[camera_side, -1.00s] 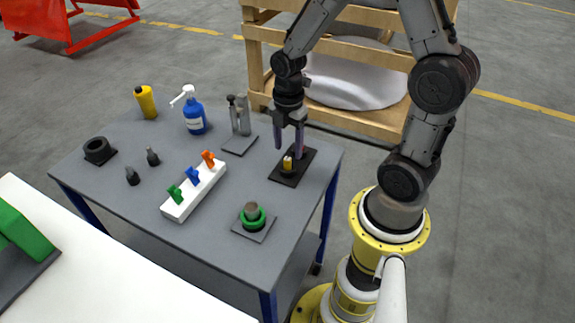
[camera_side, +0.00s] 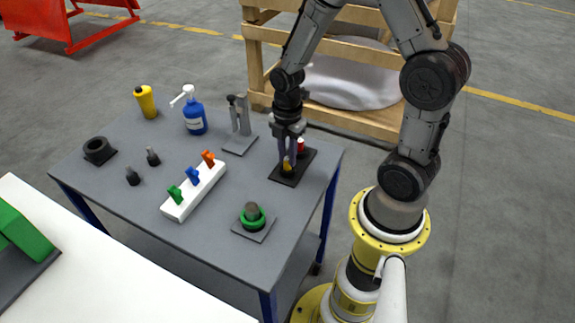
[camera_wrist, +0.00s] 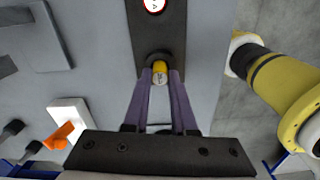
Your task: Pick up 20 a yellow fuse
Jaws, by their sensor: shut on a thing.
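The yellow fuse (camera_wrist: 160,67) stands upright at the front end of a black base plate (camera_side: 281,177) on the grey table. In the wrist view its top shows between the two purple fingers of my gripper (camera_wrist: 160,76). In the side view my gripper (camera_side: 287,164) points straight down at the plate, and its fingers partly hide the yellow fuse (camera_side: 287,169). The fingers are shut on the fuse, which is still at the plate. A red fuse (camera_side: 301,145) with a white top stands at the far end of the same plate; it also shows in the wrist view (camera_wrist: 154,5).
A white block (camera_side: 181,204) with green, blue and orange clips lies left of the plate. A green ring part (camera_side: 253,222) is in front. A grey stand (camera_side: 240,143), a blue pump bottle (camera_side: 194,117) and a yellow bottle (camera_side: 146,103) stand behind.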

